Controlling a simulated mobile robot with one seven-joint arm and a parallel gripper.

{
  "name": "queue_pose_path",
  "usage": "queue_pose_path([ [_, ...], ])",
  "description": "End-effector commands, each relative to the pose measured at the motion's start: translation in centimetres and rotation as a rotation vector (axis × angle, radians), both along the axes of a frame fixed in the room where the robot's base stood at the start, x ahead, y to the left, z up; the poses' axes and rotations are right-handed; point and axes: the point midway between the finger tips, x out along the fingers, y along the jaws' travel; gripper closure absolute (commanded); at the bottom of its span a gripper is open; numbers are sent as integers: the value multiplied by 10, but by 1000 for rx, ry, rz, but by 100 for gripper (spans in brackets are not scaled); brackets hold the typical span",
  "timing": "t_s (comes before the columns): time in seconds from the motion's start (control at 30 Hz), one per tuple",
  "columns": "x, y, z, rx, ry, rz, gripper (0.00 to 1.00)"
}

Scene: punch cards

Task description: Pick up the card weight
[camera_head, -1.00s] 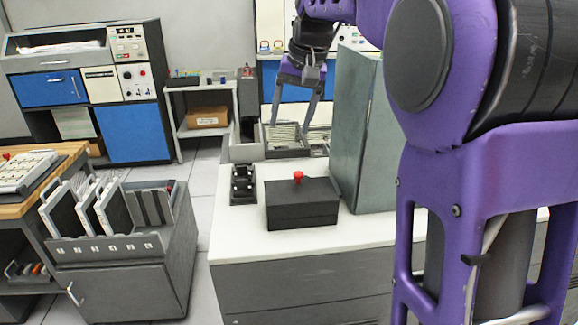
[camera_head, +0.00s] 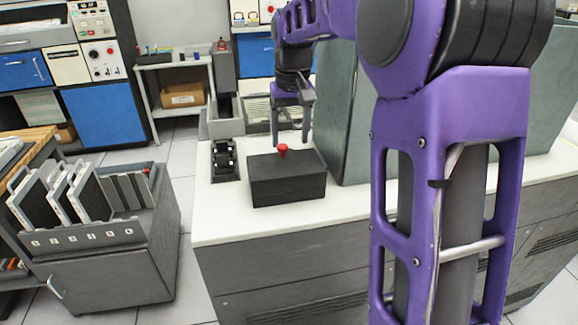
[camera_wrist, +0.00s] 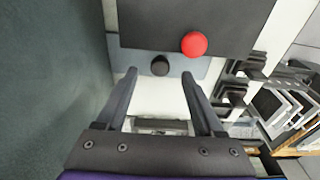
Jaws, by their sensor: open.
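A flat blue-grey piece with a round black knob (camera_wrist: 160,66), which looks like the card weight, lies beside a dark box (camera_wrist: 150,22) in the wrist view. In the head view I cannot make it out behind the box (camera_head: 287,184). The box has a red knob (camera_head: 283,150) on top, seen right of the black knob in the wrist view (camera_wrist: 194,44). My gripper (camera_head: 290,143) points down over the counter behind the box, open and empty. In the wrist view the black knob shows between the fingertips (camera_wrist: 159,75); the height gap is unclear.
A tall grey-green cabinet (camera_head: 343,110) stands close on the right of my gripper. A black rack (camera_head: 224,160) stands left of the box. The white counter (camera_head: 225,222) is bare in front. A grey cart with panels (camera_head: 105,262) stands at left.

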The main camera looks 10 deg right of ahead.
Motion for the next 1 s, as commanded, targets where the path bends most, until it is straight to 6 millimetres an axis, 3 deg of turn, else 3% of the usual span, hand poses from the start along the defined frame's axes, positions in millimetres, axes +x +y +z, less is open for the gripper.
queue_pose_path([
  [0.4, 9, 0, -49, 1, 1, -2, 31],
  [0.7, 10, 0, -52, 0, -2, -2, 31],
  [1.0, 10, 0, -52, 0, -2, -2, 85],
])
